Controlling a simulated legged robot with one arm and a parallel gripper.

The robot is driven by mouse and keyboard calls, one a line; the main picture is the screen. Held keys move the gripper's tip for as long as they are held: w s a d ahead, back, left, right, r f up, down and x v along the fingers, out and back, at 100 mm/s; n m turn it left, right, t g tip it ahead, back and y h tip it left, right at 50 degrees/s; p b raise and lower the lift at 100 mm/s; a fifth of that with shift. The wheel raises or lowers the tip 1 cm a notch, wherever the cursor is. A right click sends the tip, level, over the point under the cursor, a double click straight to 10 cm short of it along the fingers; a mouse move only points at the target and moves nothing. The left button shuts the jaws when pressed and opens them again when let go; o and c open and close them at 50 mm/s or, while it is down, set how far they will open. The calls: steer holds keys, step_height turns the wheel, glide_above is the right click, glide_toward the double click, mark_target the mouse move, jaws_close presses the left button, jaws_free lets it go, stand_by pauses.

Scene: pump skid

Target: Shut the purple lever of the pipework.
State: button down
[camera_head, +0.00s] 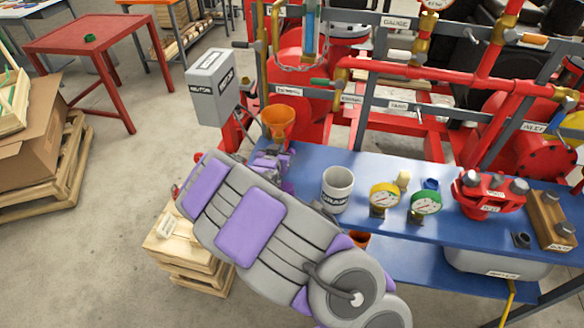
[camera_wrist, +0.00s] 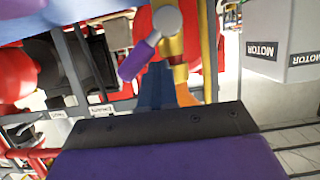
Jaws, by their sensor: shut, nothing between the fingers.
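In the wrist view, a short purple lever (camera_wrist: 138,60) slants down and left from a round grey hub in front of a brass valve and pipe (camera_wrist: 170,45). My gripper (camera_wrist: 157,72) reaches up from the dark wrist plate with its narrow fingers together and empty. Its tips appear just right of and below the lever's lower end; I cannot tell whether they touch. In the head view, my grey and purple arm covers the lower middle and its end is near the orange funnel. I cannot make out the purple lever there.
A grey motor box (camera_head: 210,88) stands left of the pipework, also at right in the wrist view (camera_wrist: 280,40). An orange funnel (camera_head: 278,122) is close to my arm. A blue bench (camera_head: 310,165) holds a mug (camera_head: 337,188), gauges (camera_head: 384,197) and a red pump part (camera_head: 487,195).

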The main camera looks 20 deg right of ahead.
steer(key=shift+s+d+f+b, duration=0.25)
steer(key=shift+s+d+f, duration=0.15)
steer(key=shift+d+f, duration=0.25)
steer(key=shift+s+d+f+b, duration=0.3)
steer(key=shift+d+f, duration=0.2)
steer(key=shift+d, duration=0.25)
steer(key=shift+w+r+p+v, duration=0.1)
steer(key=shift+r+p+v, duration=0.2)
steer(key=shift+v, duration=1.05)
steer(key=shift+w+r+p+v, duration=0.1)
steer(key=shift+p+v, duration=0.3)
steer(key=shift+v, duration=1)
steer(key=shift+w+r+p+v, duration=0.1)
steer(key=shift+r+p+v, duration=0.2)
steer(key=shift+v, duration=1.05)
steer(key=shift+s+a, duration=0.25)
steer(key=shift+s, duration=0.45)
